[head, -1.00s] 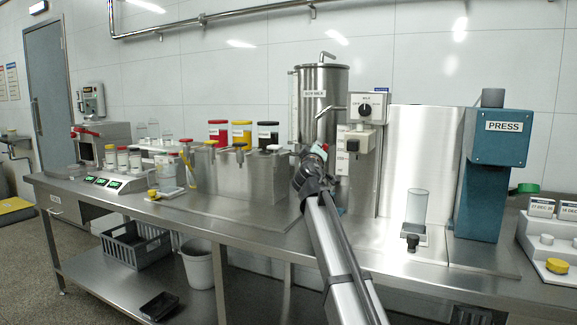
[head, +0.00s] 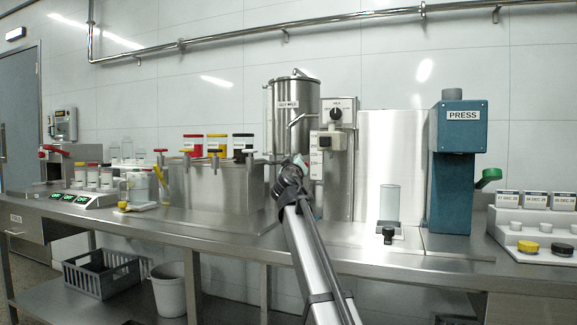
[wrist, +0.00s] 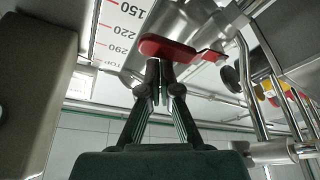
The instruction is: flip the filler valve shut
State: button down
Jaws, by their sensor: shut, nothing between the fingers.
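A red lever handle (wrist: 172,48) sits on a silver metal fitting (wrist: 200,30) in the wrist view, which I take to be the filler valve. It lies across the tips of my gripper (wrist: 158,70). The fingers are close together with nothing between them; the tips are at the lever's edge, and I cannot tell whether they touch it. In the head view my gripper (head: 296,163) is small and dark, in front of the steel unit with the white scale (head: 316,160). The lever is not distinguishable there, behind my gripper and arm.
A steel hopper (head: 298,105) stands behind my gripper, with a control box and black knob (head: 336,114) to its right. Left is a steel tank (head: 222,188) with coloured taps. Right are a clear cylinder (head: 389,203) and the teal press (head: 455,190). A grey body (wrist: 35,90) fills the wrist view's left.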

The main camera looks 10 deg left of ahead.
jog(key=shift+d+f+b, duration=0.2)
jog(key=shift+f+b, duration=0.1)
jog(key=shift+f, duration=0.15)
jog(key=shift+d+f, duration=0.1)
jog(key=shift+f, duration=0.2)
jog(key=shift+r, duration=0.1)
notch_tip(320, 180, up, 4)
jog(key=s+p, duration=0.1)
jog(key=p, duration=0.1)
jog(key=a+p+v, duration=0.2)
jog(key=v, duration=0.7)
jog(key=shift+p, duration=0.35)
